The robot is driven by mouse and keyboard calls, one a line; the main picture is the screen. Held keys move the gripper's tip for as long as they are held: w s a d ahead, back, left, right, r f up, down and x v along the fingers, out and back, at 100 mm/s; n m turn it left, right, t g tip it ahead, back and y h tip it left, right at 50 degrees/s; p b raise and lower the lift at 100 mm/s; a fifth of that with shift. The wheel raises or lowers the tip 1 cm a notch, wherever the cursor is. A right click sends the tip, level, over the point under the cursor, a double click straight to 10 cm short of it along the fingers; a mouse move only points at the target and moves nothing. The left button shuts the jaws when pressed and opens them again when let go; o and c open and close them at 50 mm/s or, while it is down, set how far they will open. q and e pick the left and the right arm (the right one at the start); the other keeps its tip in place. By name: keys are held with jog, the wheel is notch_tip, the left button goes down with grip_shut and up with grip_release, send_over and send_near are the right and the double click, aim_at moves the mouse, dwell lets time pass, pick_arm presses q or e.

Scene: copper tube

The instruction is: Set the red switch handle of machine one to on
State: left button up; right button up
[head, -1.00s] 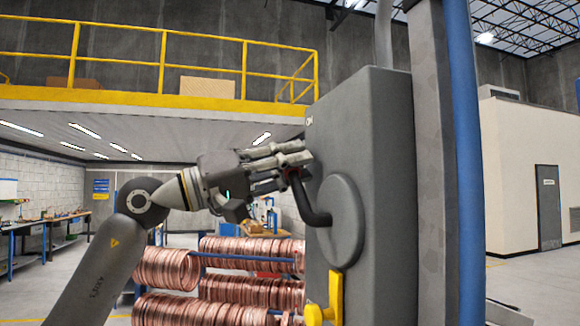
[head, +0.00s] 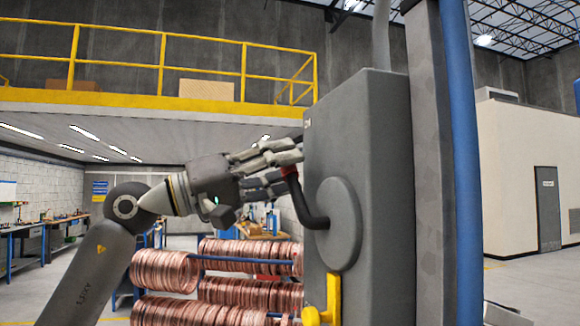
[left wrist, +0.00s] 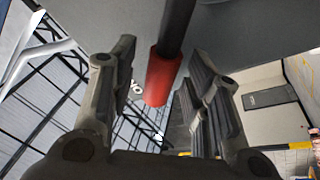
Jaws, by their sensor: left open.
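The switch box of machine one (head: 385,150) is a tall grey cabinet with a round disc (head: 345,225) on its face. A black bent handle (head: 303,208) comes out of the disc and points up, ending in a red grip (head: 289,170). My left gripper (head: 287,165) is open at the red grip, its fingers beside it. In the left wrist view the red grip (left wrist: 160,82) stands between the two open fingers (left wrist: 163,95), with gaps on both sides. My right gripper is not in view.
A yellow lever (head: 331,300) sticks out low on the box. A rack of copper coils (head: 220,275) stands behind, below my arm. A grey post and a blue pipe (head: 462,150) run along the box's right side.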

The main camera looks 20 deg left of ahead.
pick_arm(q)
jog(key=v, duration=1)
jog(key=shift+s+a, duration=0.25)
jog(key=shift+w+f, duration=0.1)
